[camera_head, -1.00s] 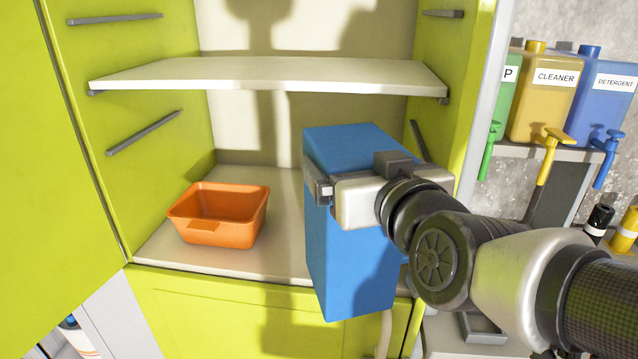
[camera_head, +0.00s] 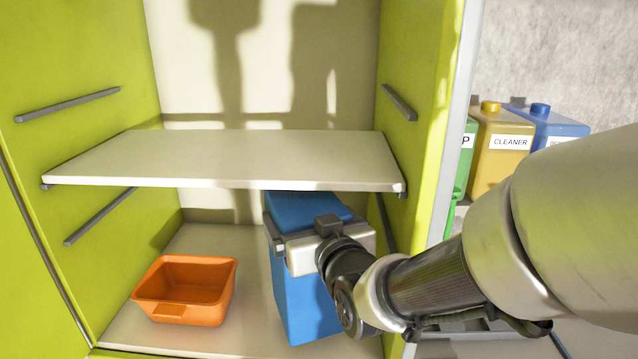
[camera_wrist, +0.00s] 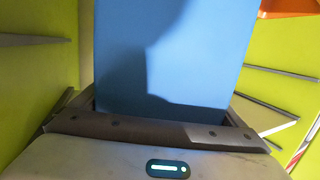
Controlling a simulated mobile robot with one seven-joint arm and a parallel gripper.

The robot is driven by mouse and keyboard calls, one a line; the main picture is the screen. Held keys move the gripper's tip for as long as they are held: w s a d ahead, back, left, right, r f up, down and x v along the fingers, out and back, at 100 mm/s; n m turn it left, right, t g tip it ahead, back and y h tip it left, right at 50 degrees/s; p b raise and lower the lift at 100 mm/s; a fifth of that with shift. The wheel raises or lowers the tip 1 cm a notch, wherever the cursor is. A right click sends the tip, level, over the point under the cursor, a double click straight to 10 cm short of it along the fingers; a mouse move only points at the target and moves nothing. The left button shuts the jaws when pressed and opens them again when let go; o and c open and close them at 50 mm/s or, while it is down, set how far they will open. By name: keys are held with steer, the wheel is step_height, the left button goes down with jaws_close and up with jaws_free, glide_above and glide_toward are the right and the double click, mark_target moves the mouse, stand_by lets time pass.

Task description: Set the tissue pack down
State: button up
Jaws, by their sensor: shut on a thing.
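The tissue pack is a tall blue box (camera_head: 303,300), upright in the right part of the cabinet's lower compartment, below the white shelf. My gripper (camera_head: 325,248) is shut on its upper part from the right. In the wrist view the blue box (camera_wrist: 175,55) fills the space between the jaws. The cabinet floor (camera_head: 215,345) is pale; the box's bottom edge reaches it in the picture, but I cannot tell whether they touch.
An orange bin (camera_head: 185,312) stands on the cabinet floor left of the box. The white shelf (camera_head: 225,160) lies close above the box and gripper. The green right cabinet wall (camera_head: 425,130) is close on the right. A yellow cleaner container (camera_head: 500,150) stands outside.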

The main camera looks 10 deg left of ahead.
steer(key=shift+w+a+r+p, duration=0.25)
steer(key=shift+w+p, duration=0.25)
steer(key=shift+p, duration=0.6)
steer(key=f+p+x, duration=0.1)
steer(key=f+x, duration=0.1)
steer(key=x, duration=0.7)
steer(key=shift+f+p, duration=0.2)
steer(key=shift+p, duration=0.15)
steer(key=shift+w+a, duration=0.1)
steer(key=shift+a, duration=0.05)
steer(key=shift+f, duration=0.2)
steer(key=o, duration=1.7)
steer(key=shift+r, duration=0.1)
